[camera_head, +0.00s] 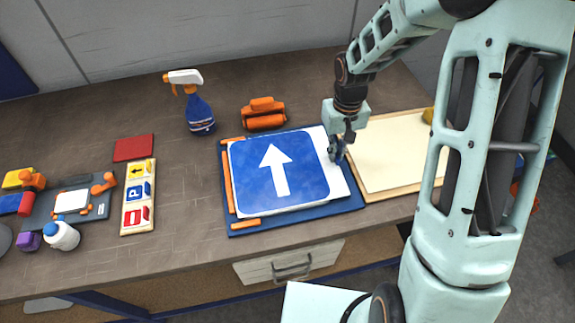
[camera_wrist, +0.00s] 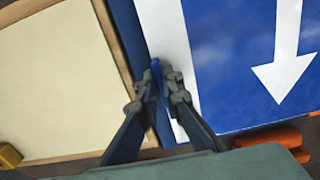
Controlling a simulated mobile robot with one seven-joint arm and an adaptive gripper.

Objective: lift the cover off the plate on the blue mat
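A white plate (camera_head: 336,182) with a blue panel bearing a white arrow (camera_head: 247,179) lies on the blue mat (camera_head: 320,212). The wrist view shows the panel (camera_wrist: 230,65) and the plate's white margin (camera_wrist: 165,30). I cannot tell a separate cover sheet from the plate's face. My gripper (camera_head: 338,150) is at the plate's right edge in the head view, pointing down. In the wrist view its fingertips (camera_wrist: 160,85) are close together around a small bright blue tab (camera_wrist: 154,72) beside the white margin. What the tab joins is hidden by the fingers.
A cream board (camera_head: 385,160) with a wooden rim lies right of the mat. Orange strips (camera_head: 228,180) edge the mat, and an orange block (camera_head: 263,114) stands behind it. A spray bottle (camera_head: 197,105) and a sign strip (camera_head: 138,197) are further left. Bare worktop lies between.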

